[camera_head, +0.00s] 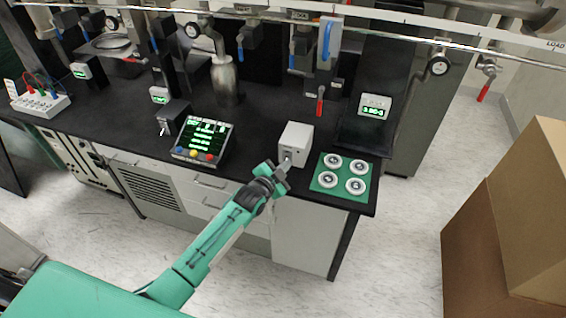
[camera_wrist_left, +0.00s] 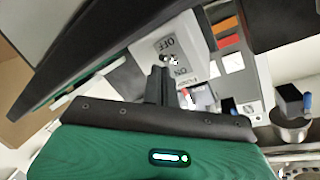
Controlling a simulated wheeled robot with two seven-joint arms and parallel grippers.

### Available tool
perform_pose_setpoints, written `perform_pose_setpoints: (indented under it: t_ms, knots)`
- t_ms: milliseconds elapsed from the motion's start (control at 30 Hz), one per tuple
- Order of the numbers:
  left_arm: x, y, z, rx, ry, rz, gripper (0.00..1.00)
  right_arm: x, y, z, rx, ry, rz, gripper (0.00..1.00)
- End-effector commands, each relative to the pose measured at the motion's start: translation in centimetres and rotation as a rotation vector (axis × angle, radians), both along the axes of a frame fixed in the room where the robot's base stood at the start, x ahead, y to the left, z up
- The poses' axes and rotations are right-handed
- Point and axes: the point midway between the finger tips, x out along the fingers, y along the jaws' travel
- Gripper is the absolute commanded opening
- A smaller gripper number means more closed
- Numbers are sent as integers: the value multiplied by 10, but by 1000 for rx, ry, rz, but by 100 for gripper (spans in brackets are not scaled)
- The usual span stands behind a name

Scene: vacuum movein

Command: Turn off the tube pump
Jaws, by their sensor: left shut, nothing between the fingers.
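A small white switch box (camera_head: 297,138) stands near the front edge of the black bench. In the left wrist view its label plate (camera_wrist_left: 176,52) reads OFF and ON, and a small metal toggle (camera_wrist_left: 173,62) sits between the words. I cannot tell which way the toggle leans. My left gripper (camera_head: 284,167) is at the box's front face, its fingers shut and empty. In the left wrist view the fingertips (camera_wrist_left: 160,72) are right beside the toggle; I cannot tell whether they touch it. My right gripper is not in view.
A green mat (camera_head: 326,186) with several white round pieces lies right of the box. A panel with a lit green display (camera_head: 203,138) and a dark box with a switch (camera_head: 173,118) stand to the left. Cardboard boxes (camera_head: 475,238) stand at the right. The floor in front is clear.

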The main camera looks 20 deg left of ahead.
Motion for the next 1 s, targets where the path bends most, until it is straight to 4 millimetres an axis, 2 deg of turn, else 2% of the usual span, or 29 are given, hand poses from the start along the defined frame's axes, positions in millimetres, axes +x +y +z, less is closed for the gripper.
perform_pose_setpoints:
  t_ms: [167,267,733,1000]
  knots:
    - [-11,3,0,1,0,0,0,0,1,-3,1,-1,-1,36]
    - [-25,7,2,1,0,-1,0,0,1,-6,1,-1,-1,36]
    - [-107,30,17,1,3,0,0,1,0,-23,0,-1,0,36]
    - [-128,36,23,0,1,0,0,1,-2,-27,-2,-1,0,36]
